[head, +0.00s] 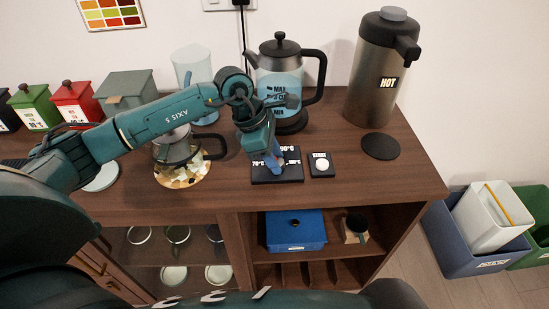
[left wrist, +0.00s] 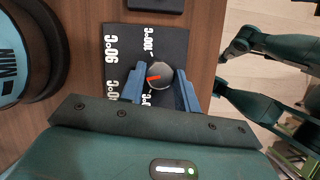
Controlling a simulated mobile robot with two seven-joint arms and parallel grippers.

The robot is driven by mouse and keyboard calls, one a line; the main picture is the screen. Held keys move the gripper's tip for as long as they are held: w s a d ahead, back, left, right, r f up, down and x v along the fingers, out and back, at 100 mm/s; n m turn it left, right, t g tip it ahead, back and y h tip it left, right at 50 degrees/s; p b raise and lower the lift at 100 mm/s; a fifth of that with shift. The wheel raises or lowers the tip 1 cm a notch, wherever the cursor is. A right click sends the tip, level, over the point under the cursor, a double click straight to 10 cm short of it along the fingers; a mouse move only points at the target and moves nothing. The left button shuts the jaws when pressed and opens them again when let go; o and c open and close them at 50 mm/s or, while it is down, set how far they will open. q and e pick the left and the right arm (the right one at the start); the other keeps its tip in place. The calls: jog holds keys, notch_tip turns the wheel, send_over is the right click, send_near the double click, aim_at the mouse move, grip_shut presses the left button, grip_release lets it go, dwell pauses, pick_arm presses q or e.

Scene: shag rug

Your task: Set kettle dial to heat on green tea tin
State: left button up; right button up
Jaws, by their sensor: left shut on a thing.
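The kettle dial (left wrist: 160,75) is a round grey knob with a red mark, on a black panel (left wrist: 120,65) with white temperature labels. In the left wrist view the red mark points left and slightly down, toward the side between 90°C and a partly hidden label. My left gripper (left wrist: 160,92) is shut on the knob, one blue finger on each side. In the head view this gripper (head: 274,160) covers the knob. The green tin (head: 36,105) stands at the far left with a label too small to read surely. The glass kettle (head: 281,80) stands behind the panel.
A START button panel (head: 321,164) lies right of the dial. A red tin (head: 75,101), grey-green tin (head: 125,88) and HOT dispenser (head: 380,75) stand on the cabinet top (head: 410,180). A glass pot (head: 175,150) is beside my left arm. Dark teal parts of mine show in the wrist view.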

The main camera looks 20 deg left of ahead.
pick_arm(q)
jog(key=shift+n, duration=0.7)
jog(key=shift+t, duration=0.3)
jog(key=o, duration=1)
jog(key=shift+c, duration=0.2)
jog(key=b+v, duration=0.1)
jog(key=v, duration=1.2)
jog(key=shift+r, duration=0.15)
jog(key=shift+d, duration=0.15)
